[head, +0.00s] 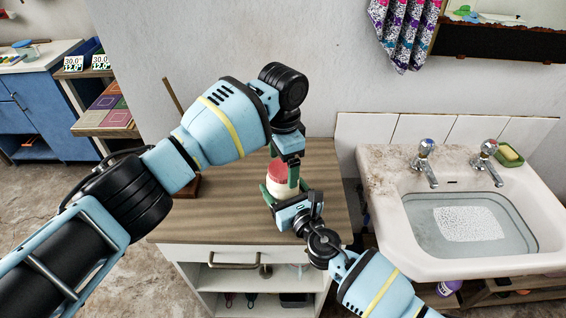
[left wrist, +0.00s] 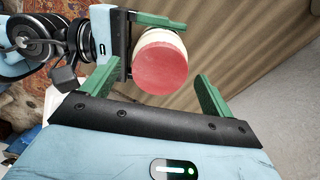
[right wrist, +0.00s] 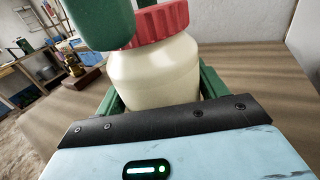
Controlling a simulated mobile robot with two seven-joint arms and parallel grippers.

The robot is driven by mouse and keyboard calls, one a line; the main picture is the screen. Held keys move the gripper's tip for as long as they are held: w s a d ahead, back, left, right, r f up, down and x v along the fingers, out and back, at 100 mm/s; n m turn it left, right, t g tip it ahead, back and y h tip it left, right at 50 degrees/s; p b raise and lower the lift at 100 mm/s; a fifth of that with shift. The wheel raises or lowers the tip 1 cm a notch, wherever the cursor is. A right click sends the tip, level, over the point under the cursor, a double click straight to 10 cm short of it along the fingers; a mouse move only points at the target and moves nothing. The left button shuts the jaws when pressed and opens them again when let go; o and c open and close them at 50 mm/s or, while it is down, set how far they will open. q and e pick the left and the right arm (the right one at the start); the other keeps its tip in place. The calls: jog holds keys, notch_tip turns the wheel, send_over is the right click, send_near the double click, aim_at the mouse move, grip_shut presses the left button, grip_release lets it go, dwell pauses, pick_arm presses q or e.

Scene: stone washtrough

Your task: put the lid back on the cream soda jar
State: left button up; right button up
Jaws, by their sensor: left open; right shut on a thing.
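The cream-coloured jar (head: 281,189) stands upright on the wooden counter, with the red lid (head: 278,171) on its mouth. In the right wrist view the jar (right wrist: 155,75) fills the space between the fingers, and the ribbed lid (right wrist: 160,22) looks slightly slanted; I cannot tell if it is fully seated. My right gripper (head: 286,193) is shut on the jar's body. My left gripper (head: 283,168) is open above, pointing down, its fingers on either side of the lid. In the left wrist view the lid (left wrist: 162,66) lies between the fingers, with gaps on both sides.
The wooden counter (head: 220,215) is mostly clear left of the jar. A stone washtrough (head: 380,172) with water stands to the right, with taps and a soap dish (head: 509,155). A brown upright object (head: 186,187) stands behind my left arm.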

pick_arm(q)
notch_tip(320, 180, up, 11)
jog(key=shift+r, duration=0.2)
dwell(0.3)
pick_arm(e)
jog(key=o, duration=2)
jog(key=shift+c, duration=0.2)
jog(key=shift+s+d, duration=0.2)
jog(key=shift+s, duration=0.2)
jog(key=p+v, duration=0.1)
jog(key=v, duration=0.5)
jog(key=shift+s+d, duration=0.25)
jog(key=shift+s, duration=0.2)
pick_arm(q)
notch_tip(320, 180, up, 2)
jog(key=shift+s+r, duration=0.1)
jog(key=shift+r, duration=0.15)
